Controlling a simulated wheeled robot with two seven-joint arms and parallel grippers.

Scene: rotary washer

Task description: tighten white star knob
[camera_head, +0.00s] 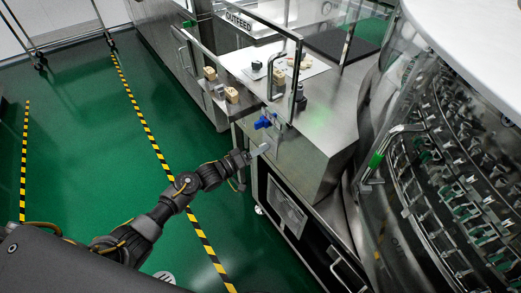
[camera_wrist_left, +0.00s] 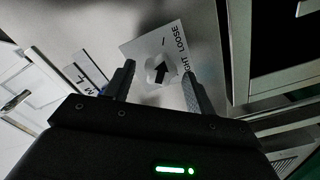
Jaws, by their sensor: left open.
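The white star knob (camera_wrist_left: 159,70) shows in the left wrist view, pale on a light label plate (camera_wrist_left: 135,48). A black arrow lies over it, and the plate reads "LOOSE" with part of another word. My left gripper (camera_wrist_left: 158,78) is open, with one finger on each side of the knob. I cannot tell whether the fingers touch it. In the head view my left gripper (camera_head: 251,154) is at the side of the steel cabinet, below a blue knob (camera_head: 264,122). The white knob cannot be made out there. My right gripper is not in view.
The steel cabinet (camera_head: 310,150) carries a clear guard and a table with small blocks (camera_head: 232,95). The rotary washer (camera_head: 450,170) with many clips stands at the right. A green-marked handle (camera_head: 378,158) sticks out there. The green floor (camera_head: 90,130) at left is clear.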

